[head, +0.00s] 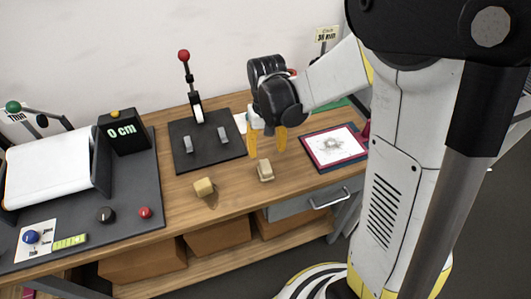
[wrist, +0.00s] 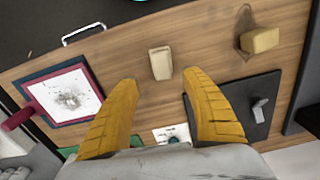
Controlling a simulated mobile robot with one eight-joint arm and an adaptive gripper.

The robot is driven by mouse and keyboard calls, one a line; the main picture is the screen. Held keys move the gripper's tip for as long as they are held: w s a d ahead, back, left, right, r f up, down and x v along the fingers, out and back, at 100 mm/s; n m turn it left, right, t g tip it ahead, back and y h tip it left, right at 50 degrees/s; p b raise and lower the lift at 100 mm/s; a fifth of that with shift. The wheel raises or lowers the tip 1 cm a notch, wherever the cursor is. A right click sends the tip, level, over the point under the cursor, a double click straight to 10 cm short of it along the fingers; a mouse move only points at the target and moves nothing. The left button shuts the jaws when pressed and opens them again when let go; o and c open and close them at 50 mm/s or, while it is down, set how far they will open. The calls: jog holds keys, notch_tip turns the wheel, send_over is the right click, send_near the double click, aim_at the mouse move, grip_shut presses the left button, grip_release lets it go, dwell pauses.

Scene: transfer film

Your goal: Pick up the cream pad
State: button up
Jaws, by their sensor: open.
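Two small blocks lie apart on the wooden table. A pale cream pad (head: 265,169) with a lighter top lies near the middle; it also shows in the wrist view (wrist: 161,63). A yellower cream block (head: 204,187) lies to its left, and in the wrist view (wrist: 260,40) it is at the upper right. I cannot tell for sure which one the task names. My gripper (head: 267,143) points down with yellow fingers, open and empty. It is above the table, near the pale pad. In the wrist view, the pale pad lies just beyond the gap between the fingertips (wrist: 160,80).
A black board (head: 207,139) with a red-knobbed lever and two grey clips is at the back. A framed print (head: 334,147) lies to the right. Bare wood surrounds the blocks.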

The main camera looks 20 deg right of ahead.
aim_at(266, 166)
jog(key=f, duration=0.3)
jog(key=shift+a+f+b, duration=0.1)
jog(key=shift+a+b, duration=0.1)
jog(key=shift+b, duration=0.2)
notch_tip(266, 166, down, 6)
jog(key=shift+w+f+b, duration=0.1)
jog(key=shift+b, duration=0.95)
grip_shut()
